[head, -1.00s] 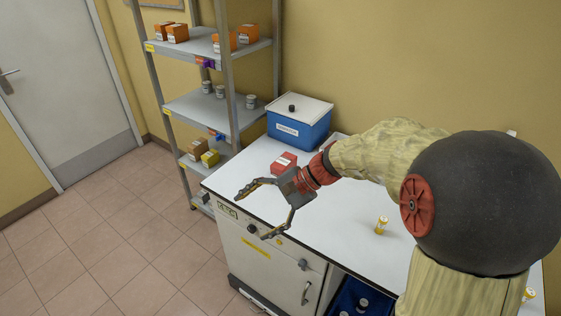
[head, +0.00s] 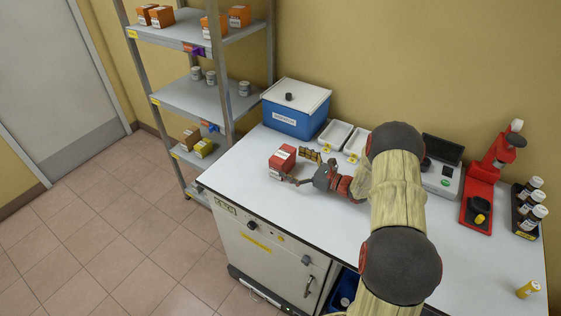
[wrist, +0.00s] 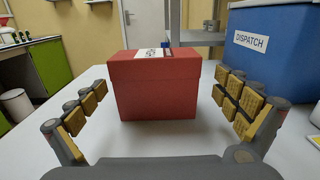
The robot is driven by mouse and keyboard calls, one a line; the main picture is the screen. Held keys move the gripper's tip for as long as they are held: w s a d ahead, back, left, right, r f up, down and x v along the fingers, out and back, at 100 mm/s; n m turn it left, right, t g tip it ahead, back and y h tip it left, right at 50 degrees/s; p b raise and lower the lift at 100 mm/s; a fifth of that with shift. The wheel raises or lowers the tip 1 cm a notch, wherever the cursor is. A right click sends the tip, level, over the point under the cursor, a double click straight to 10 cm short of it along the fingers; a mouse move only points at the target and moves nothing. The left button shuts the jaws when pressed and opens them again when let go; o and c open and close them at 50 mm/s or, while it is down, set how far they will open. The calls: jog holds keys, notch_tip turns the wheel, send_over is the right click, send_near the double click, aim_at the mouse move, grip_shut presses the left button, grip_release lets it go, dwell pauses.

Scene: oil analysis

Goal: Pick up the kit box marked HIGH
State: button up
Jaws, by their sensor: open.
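A red kit box (head: 282,160) with a white label on top stands on the white bench, near its left end. It also shows upright in the wrist view (wrist: 152,88); the label's print is too small to read. My gripper (head: 298,167) is open and low over the bench, pointing at the box. In the wrist view, the fingers (wrist: 162,88) are spread to either side of the box, with visible gaps on both sides. Neither finger appears to touch it.
A blue DISPATCH bin (head: 297,108) stands behind the box. White trays (head: 335,133) lie behind my gripper. A shelf rack (head: 205,90) with orange, brown and yellow boxes stands to the left. A red press (head: 488,180) and bottles stand at the right.

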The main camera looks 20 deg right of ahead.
aim_at(273, 156)
jog(key=shift+w+a+f, duration=0.1)
jog(key=shift+w+a, duration=0.05)
jog(key=shift+w, duration=0.25)
jog(key=b+x, duration=0.1)
jog(key=x, duration=0.2)
jog(key=b+x, duration=0.1)
jog(key=x, duration=0.3)
jog(key=shift+s+a+f, duration=0.15)
jog(key=shift+s+a, duration=0.1)
jog(key=shift+a, duration=0.1)
jog(key=c, duration=0.3)
jog(key=c, duration=1.1)
jog(key=shift+c, duration=0.3)
